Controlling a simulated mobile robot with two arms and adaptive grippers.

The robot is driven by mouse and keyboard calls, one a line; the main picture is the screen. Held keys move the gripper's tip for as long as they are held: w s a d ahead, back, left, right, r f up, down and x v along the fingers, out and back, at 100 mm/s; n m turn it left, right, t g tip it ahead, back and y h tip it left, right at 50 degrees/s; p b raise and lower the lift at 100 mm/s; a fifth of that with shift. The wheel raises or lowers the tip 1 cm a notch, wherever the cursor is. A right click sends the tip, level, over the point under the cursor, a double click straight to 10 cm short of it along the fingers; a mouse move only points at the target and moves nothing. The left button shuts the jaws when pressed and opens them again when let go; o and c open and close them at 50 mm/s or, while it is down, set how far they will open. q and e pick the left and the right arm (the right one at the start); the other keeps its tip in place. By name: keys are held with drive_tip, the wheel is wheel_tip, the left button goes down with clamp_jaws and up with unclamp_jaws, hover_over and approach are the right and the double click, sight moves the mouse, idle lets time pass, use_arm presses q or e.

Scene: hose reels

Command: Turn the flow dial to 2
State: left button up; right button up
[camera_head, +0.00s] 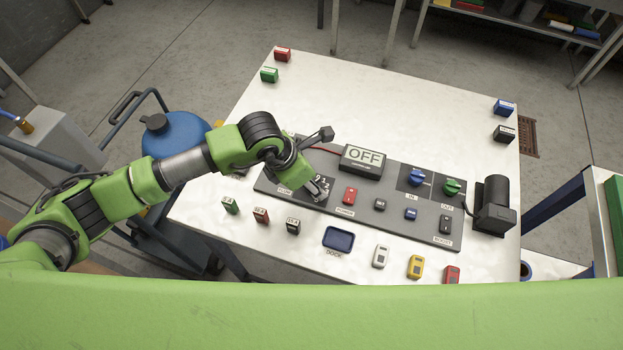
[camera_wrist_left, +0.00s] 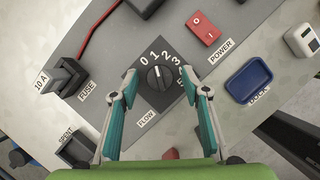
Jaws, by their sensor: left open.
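The flow dial (camera_wrist_left: 158,78) is a round black knob on a dark plate marked 0 1 2 3, with a FLOW label below it. Its white mark points up, roughly towards the 1; the exact setting is hard to tell. My left gripper (camera_wrist_left: 159,86) is open, with one teal finger on each side of the dial. I cannot tell whether the fingertips touch it. In the head view my left gripper (camera_head: 318,190) is over the left part of the grey panel (camera_head: 395,213) and hides most of the dial. My right gripper is not in view.
A red POWER switch (camera_head: 349,195) is right of the dial. A black FUSE block (camera_wrist_left: 68,77) is left of it. A blue DOCK tray (camera_head: 338,238) and several small blocks line the front. An OFF display (camera_head: 363,159) stands behind. The table's back half (camera_head: 390,105) is mostly clear.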

use_arm(q)
drive_tip(key=c, duration=1.1)
drive_tip(key=shift+w+f+m+b, duration=0.1)
drive_tip(key=shift+m+b, duration=0.2)
drive_tip(key=shift+b, duration=0.4)
drive_tip(key=m+g+b, duration=0.1)
drive_tip(key=m+b, duration=0.2)
drive_tip(key=b, duration=0.3)
drive_tip(key=shift+w+f+m+h, duration=0.1)
drive_tip(key=shift+w+m+h, duration=0.05)
drive_tip(key=shift+m+h, duration=0.25)
drive_tip(key=shift+r+m+g+b, duration=0.2)
drive_tip(key=shift+m+g+b, duration=0.5)
drive_tip(key=shift+b, duration=0.4)
drive_tip(key=o, duration=1.1)
drive_tip(key=shift+r, duration=0.1)
